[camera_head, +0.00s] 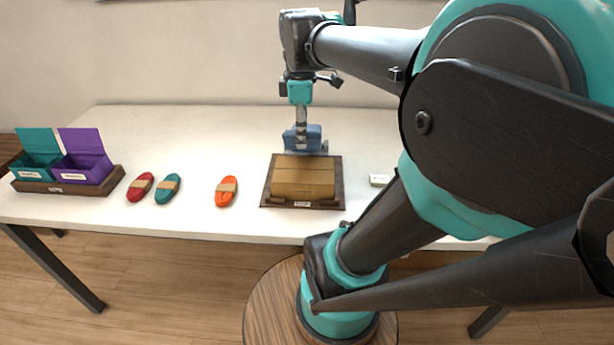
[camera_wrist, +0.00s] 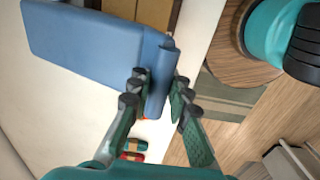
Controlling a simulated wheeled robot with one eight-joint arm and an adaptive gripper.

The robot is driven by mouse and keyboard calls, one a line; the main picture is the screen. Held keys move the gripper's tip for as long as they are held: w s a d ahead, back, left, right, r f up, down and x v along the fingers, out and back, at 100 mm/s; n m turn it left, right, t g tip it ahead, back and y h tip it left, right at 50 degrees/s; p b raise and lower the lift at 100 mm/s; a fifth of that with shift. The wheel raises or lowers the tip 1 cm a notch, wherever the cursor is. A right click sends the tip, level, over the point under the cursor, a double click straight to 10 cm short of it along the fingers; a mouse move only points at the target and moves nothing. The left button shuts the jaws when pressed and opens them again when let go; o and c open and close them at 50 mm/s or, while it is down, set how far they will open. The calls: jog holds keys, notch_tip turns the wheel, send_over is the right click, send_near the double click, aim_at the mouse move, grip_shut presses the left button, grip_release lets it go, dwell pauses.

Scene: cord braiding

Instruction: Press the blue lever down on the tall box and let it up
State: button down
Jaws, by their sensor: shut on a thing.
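The blue lever (camera_head: 314,135) shows behind a tan box (camera_head: 303,178) in the head view, partly covered by my gripper (camera_head: 301,122). In the wrist view the blue lever (camera_wrist: 85,42) is a broad plate with a rounded bar along one edge. My gripper (camera_wrist: 157,98) is shut on that bar, one finger on each side. The tan box sits on a dark tray (camera_head: 266,196), and a strip of tan (camera_wrist: 155,12) shows at the top of the wrist view. I cannot tell how the blue lever joins the box.
Red (camera_head: 140,186), teal (camera_head: 167,188) and orange (camera_head: 226,190) cord bobbins lie left of the box on the white table (camera_head: 200,135). Open teal (camera_head: 38,142) and purple (camera_head: 84,146) boxes stand far left. A small white block (camera_head: 379,180) lies right of the tray.

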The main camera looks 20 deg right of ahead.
jog(key=shift+s+a+f, duration=0.2)
jog(key=shift+s+f, duration=0.2)
jog(key=shift+f, duration=0.15)
jog(key=shift+s+a+f, duration=0.15)
jog(key=shift+s+f, duration=0.25)
jog(key=shift+f, duration=0.15)
jog(key=shift+s+a+f, duration=0.15)
jog(key=shift+s+f, duration=0.2)
jog(key=shift+f, duration=0.3)
jog(key=shift+s+a+f, duration=0.1)
jog(key=shift+s+f, duration=0.2)
jog(key=shift+f, duration=0.4)
jog(key=shift+s+a+f, duration=0.15)
jog(key=shift+s+f, duration=0.2)
jog(key=shift+f, duration=0.3)
jog(key=c, duration=2.3)
grip_release()
jog(key=shift+f, duration=0.65)
jog(key=shift+o, duration=0.9)
jog(key=shift+f, duration=0.5)
